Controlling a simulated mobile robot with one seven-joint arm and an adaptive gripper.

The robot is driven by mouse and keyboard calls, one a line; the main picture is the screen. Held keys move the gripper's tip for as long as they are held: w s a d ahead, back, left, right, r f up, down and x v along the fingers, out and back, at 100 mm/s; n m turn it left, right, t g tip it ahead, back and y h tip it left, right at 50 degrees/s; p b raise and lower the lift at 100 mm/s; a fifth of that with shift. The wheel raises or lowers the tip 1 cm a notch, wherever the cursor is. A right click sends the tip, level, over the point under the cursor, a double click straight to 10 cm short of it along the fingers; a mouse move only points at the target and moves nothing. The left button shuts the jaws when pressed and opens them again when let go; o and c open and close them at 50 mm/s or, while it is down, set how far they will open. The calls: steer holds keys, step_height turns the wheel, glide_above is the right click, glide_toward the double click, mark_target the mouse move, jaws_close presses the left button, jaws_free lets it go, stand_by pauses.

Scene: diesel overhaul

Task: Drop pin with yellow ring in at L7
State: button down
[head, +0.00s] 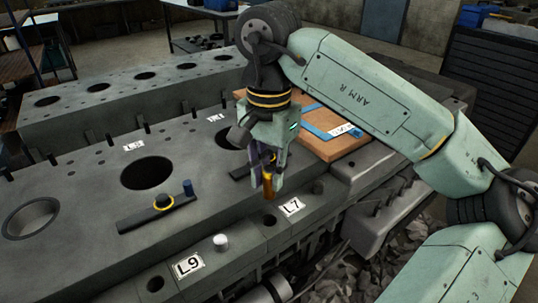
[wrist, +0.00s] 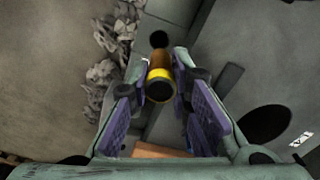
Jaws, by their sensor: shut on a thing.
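The pin with a yellow ring (wrist: 159,74) is held between the fingertips of my gripper (wrist: 158,85). Its dark end faces the wrist camera, and its copper-brown shank points away towards the block. In the head view the copper shank (head: 269,192) shows below my gripper (head: 265,168), roughly upright, just behind the L7 label (head: 292,206). A dark round hole (wrist: 159,39) lies beyond the pin's far end in the wrist view. The pin looks apart from that hole; the exact gap is unclear.
A white-topped pin (head: 221,242) stands between L7 and the L9 label (head: 188,265). A large bore (head: 146,173) opens behind. A wooden board (head: 318,146) lies to the right.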

mark_target(269, 197)
steer(key=shift+s+f+b, duration=0.15)
steer(key=shift+f+b, duration=1.5)
steer(key=shift+f, duration=0.7)
steer(key=shift+f+b, duration=0.4)
steer(key=shift+f, duration=0.1)
steer(key=shift+b, duration=0.3)
steer(key=shift+f+b, duration=1.5)
steer(key=shift+f, duration=0.25)
steer(key=shift+f, duration=0.1)
steer(key=shift+f+b, duration=0.3)
steer(key=shift+b, duration=0.15)
steer(key=c, duration=1.4)
jaws_free()
steer(key=shift+o, duration=0.3)
steer(key=shift+r, duration=0.15)
